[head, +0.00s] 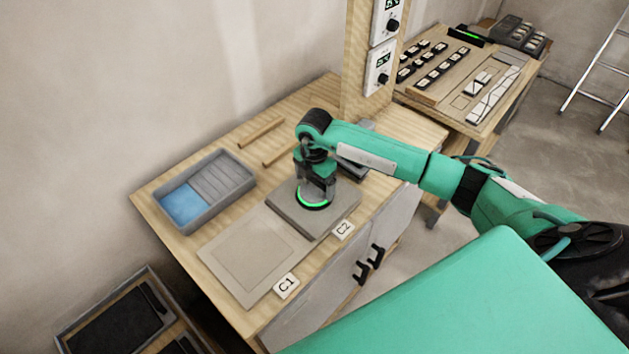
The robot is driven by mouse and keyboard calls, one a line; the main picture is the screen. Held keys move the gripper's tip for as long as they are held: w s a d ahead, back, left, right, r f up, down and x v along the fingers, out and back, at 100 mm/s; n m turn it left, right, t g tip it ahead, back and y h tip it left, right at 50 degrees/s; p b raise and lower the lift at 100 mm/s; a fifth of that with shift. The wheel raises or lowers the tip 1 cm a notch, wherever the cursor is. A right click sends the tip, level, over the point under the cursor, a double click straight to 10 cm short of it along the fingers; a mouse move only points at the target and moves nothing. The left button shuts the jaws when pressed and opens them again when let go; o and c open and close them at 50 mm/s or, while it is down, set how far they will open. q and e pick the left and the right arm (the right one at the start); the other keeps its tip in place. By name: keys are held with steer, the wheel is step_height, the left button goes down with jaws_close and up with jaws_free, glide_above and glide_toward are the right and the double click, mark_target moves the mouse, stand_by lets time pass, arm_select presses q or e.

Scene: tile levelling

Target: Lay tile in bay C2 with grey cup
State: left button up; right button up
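A grey square tile (337,212) lies at bay C2, behind the C2 label (343,229). Bay C1 (250,252), left of the tile, shows a flat pale bed with an outlined square and the C1 label (286,286). My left gripper is out of view.
A grey tray (237,193) with blue liquid stands at the back left. Two wooden strips (262,132) lie behind. A wooden post (357,60) carries two dial boxes. A dark object is partly hidden beneath my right arm. A second table (440,105) stands behind.

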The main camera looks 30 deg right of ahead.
steer(key=c, duration=0.4)
